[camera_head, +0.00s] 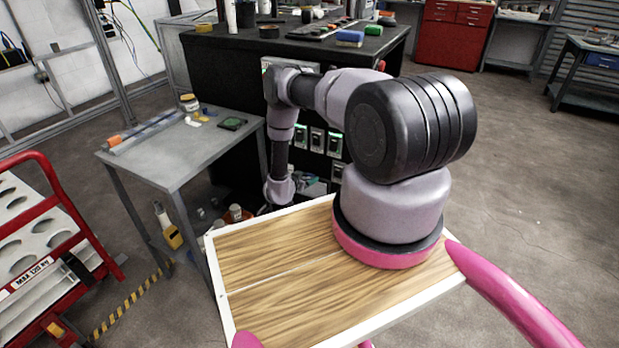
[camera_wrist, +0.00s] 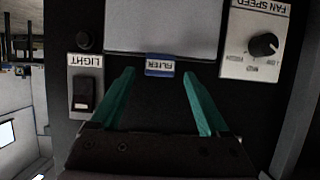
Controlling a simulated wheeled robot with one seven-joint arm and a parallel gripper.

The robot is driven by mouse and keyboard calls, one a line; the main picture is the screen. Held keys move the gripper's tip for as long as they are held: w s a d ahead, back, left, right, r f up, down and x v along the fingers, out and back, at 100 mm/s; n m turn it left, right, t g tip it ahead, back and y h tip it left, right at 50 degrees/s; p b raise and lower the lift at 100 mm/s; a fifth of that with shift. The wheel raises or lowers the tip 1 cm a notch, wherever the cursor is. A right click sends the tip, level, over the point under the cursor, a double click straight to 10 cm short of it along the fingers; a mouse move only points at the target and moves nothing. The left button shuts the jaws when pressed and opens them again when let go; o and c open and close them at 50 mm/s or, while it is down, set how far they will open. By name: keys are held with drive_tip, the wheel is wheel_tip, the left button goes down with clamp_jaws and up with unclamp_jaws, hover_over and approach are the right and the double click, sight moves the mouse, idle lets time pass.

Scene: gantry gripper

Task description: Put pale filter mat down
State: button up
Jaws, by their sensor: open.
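In the wrist view, the pale filter mat (camera_wrist: 160,28) is a flat light-grey rectangle at the top centre, against a black panel. A blue tab (camera_wrist: 160,66) marked FILTER sits at its near edge. My gripper (camera_wrist: 159,75) has two teal fingers spread wide, one on each side of the tab. No finger visibly grips the mat or the tab, and the gap between the fingers holds nothing that I can make out as gripped. The mat's upper part is cut off by the frame. In the head view, I cannot make out the gripper or the mat clearly.
The wrist view shows a LIGHT switch (camera_wrist: 83,95) at left and a FAN SPEED knob (camera_wrist: 264,45) at right on the panel. In the head view, a grey side table (camera_head: 180,158) with small items stands left of the black bench (camera_head: 240,45). A red rack (camera_head: 45,265) is at far left.

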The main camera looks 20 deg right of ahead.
drive_tip(key=v, duration=0.9)
